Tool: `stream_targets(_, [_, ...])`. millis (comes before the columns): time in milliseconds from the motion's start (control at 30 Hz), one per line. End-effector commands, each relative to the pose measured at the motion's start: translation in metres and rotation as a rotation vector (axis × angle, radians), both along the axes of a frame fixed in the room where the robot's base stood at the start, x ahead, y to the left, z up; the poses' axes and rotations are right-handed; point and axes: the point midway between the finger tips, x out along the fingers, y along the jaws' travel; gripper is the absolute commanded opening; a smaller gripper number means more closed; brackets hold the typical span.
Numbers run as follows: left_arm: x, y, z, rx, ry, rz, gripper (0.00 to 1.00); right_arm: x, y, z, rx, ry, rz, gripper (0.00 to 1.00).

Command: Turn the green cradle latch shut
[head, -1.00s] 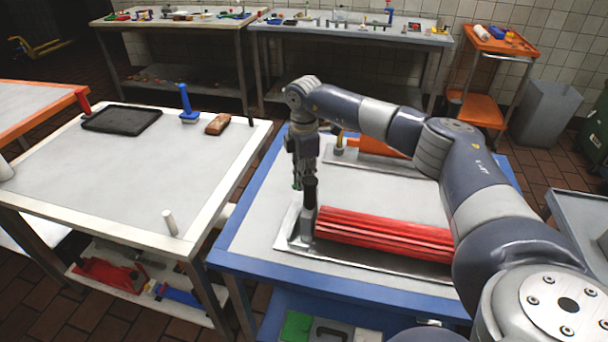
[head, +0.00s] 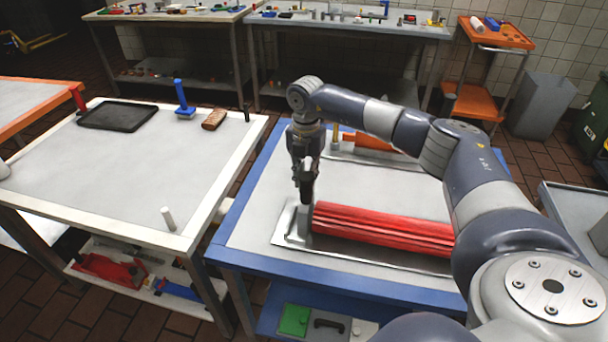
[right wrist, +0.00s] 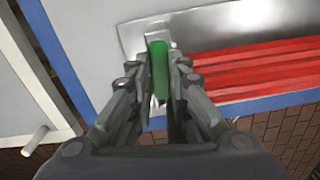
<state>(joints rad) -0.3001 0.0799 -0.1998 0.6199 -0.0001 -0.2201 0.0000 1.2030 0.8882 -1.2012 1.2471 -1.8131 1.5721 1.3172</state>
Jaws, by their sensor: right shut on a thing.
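The green latch (right wrist: 159,70) shows in the right wrist view, between the fingers of my right gripper (right wrist: 163,95). The gripper is shut on it. In the head view my right gripper (head: 306,192) points down at the left end of the red ribbed roll (head: 380,228) and hides the latch there. The red roll lies in a metal cradle tray (head: 290,238) on the blue-edged table. The latch's long side runs nearly up and down in the wrist view, beside the roll's end. My left gripper is not in view.
A white table (head: 90,170) stands to the left, with a black tray (head: 118,116), a blue-handled tool (head: 184,105) and a brown brush (head: 214,119). An orange item (head: 368,141) lies behind the roll. The blue table's middle is clear.

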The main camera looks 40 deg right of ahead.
Motion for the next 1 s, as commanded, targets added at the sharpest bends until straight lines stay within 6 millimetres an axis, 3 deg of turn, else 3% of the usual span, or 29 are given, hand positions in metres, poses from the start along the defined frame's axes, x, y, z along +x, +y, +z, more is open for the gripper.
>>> stream_targets(333, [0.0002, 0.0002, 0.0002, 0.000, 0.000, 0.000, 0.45, -0.0019, -0.0020, 0.0011, 0.001, -0.002, 0.132, 0.00])
stream_targets(867, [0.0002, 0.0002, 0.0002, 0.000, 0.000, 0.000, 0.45, -0.0022, -0.0023, 0.0013, 0.001, -0.003, 0.154, 0.00])
stream_targets(900, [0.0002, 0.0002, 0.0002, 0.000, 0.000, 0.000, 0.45, -0.0021, -0.0024, 0.0013, 0.001, -0.003, 0.154, 0.23])
stream_targets(967, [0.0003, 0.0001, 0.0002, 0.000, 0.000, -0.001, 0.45, -0.0022, -0.0023, 0.0012, 0.000, -0.002, 0.154, 0.37])
stream_targets(1000, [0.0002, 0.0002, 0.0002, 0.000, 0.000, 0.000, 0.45, -0.0023, -0.0024, 0.0011, 0.000, -0.002, 0.154, 0.37])
